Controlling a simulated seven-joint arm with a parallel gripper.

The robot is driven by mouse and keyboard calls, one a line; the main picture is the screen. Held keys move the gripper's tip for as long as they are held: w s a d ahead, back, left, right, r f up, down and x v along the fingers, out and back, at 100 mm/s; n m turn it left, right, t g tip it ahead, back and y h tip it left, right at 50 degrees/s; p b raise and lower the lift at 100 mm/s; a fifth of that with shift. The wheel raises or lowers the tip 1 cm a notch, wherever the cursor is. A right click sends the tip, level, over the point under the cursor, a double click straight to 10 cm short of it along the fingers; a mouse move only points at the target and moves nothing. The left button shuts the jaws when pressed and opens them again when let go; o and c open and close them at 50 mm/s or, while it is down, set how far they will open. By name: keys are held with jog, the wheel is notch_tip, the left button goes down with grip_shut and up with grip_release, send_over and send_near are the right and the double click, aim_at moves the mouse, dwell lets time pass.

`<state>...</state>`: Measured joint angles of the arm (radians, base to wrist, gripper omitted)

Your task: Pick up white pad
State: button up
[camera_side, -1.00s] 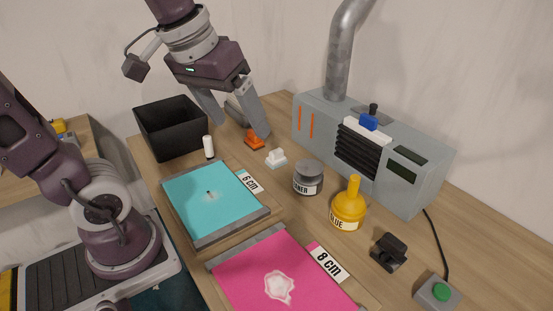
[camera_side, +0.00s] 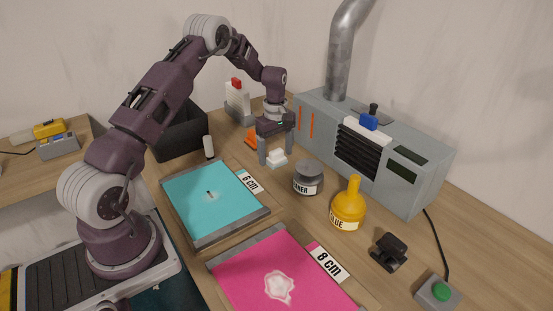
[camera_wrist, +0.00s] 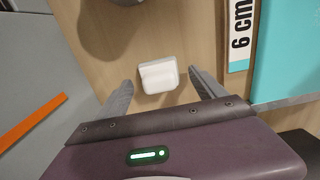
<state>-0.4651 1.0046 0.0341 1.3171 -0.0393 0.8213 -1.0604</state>
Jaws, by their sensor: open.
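The white pad (camera_side: 276,157) is a small white block with a raised part, sitting on the wooden table between the teal tray and the grey machine. In the wrist view the white pad (camera_wrist: 158,75) lies ahead of and between the two spread fingers. My gripper (camera_side: 277,158) is open and points down over the pad, with one finger on each side of it in the side view. In the wrist view my gripper (camera_wrist: 161,84) holds nothing. I cannot tell from the pictures how far the fingertips are above the table.
A teal tray (camera_side: 182,185) marked 6 cm and a pink tray (camera_side: 238,273) marked 8 cm lie in front. A grey jar (camera_side: 308,178) and yellow glue bottle (camera_side: 348,205) stand nearby. An orange pad (camera_side: 251,138) is behind my gripper. The grey machine (camera_side: 415,185) is at right.

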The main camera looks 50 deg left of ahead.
aim_at(276, 150)
jog(key=shift+f, duration=0.6)
jog(key=shift+r, duration=0.1)
jog(key=c, duration=1.6)
notch_tip(276, 150, up, 10)
